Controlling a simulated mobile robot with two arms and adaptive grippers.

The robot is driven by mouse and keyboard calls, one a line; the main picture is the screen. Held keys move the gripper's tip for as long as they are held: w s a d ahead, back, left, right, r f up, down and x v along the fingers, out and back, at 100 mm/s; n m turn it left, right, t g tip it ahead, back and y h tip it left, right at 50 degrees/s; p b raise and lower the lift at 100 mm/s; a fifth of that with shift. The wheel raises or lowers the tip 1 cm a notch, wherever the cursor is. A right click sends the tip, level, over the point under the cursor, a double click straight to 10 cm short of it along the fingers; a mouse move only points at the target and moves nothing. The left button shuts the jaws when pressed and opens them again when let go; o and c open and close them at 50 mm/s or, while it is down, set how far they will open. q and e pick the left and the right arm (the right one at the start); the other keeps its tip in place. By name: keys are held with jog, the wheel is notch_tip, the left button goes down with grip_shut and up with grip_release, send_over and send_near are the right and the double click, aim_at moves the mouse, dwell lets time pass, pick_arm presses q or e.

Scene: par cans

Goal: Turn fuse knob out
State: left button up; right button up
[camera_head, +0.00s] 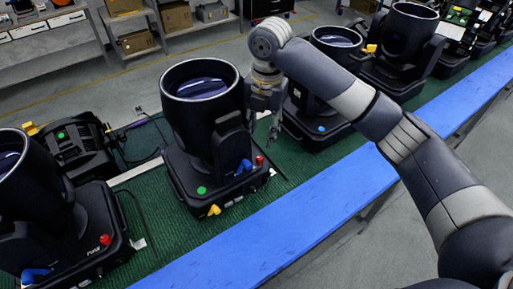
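A black par can (200,120) stands on the green bench top in the middle of the head view. Its base carries a small red knob (259,160), a blue connector (243,167), a yellow piece (213,210) and a round green mark (201,190). I cannot tell for certain which piece is the fuse knob; the red one looks knob-like. My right gripper (274,136) points down just right of this can, above and apart from the red knob. Its fingers are too small to tell whether they are open. My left gripper is not in view.
Another par can (40,200) stands at the left, and one (318,120) stands behind my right arm. More cans line the bench towards the top right. A blue strip (300,225) runs along the bench's front edge. Shelves with boxes (135,42) stand behind.

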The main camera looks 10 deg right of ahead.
jog(key=p, duration=0.2)
send_over(260, 157)
jog(key=f, duration=0.4)
jog(key=shift+s+d+f, duration=0.15)
jog(key=shift+s+f, duration=0.2)
jog(key=shift+s, duration=0.05)
jog(key=f, duration=0.2)
jog(key=f+p, duration=0.1)
jog(key=f, duration=0.1)
jog(key=shift+w+a, duration=0.2)
jog(key=shift+w, duration=0.15)
jog(key=shift+s+f, duration=0.1)
jog(key=shift+f, duration=0.1)
jog(key=shift+c, duration=0.6)
grip_shut()
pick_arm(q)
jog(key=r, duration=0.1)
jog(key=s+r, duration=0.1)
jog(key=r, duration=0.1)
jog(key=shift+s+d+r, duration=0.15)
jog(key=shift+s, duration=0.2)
